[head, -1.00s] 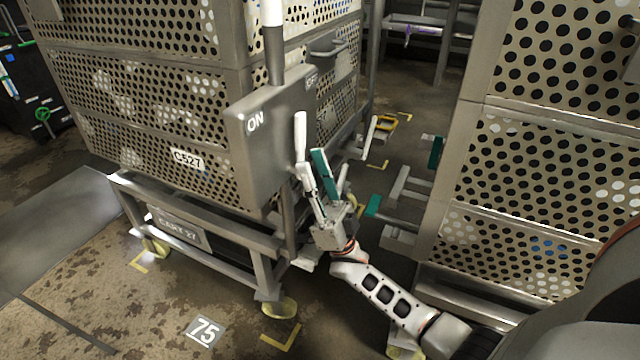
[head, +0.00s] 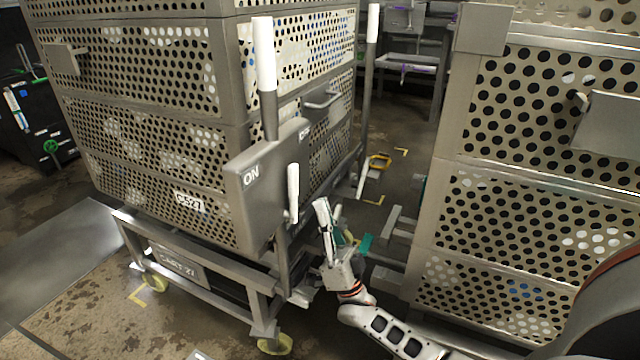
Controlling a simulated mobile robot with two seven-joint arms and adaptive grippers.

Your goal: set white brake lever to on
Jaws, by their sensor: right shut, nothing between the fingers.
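The white brake lever (head: 293,190) stands upright, close to the right edge of the grey plate (head: 270,170) on the cart's near corner. The plate carries a white ON label (head: 251,176) on its left; a second small label (head: 304,131) at its upper right is hard to read. The lever is to the right of ON. My right gripper (head: 322,208) is shut and empty, fingers pointing up, to the right of the lever and slightly below it, with a visible gap between them. My left gripper is out of view.
A perforated cart (head: 140,150) on wheels carries the plate. A white-topped post (head: 264,55) rises above the plate. A second perforated stack (head: 540,170) stands close on the right, leaving a narrow gap. Open floor (head: 90,310) lies at the lower left.

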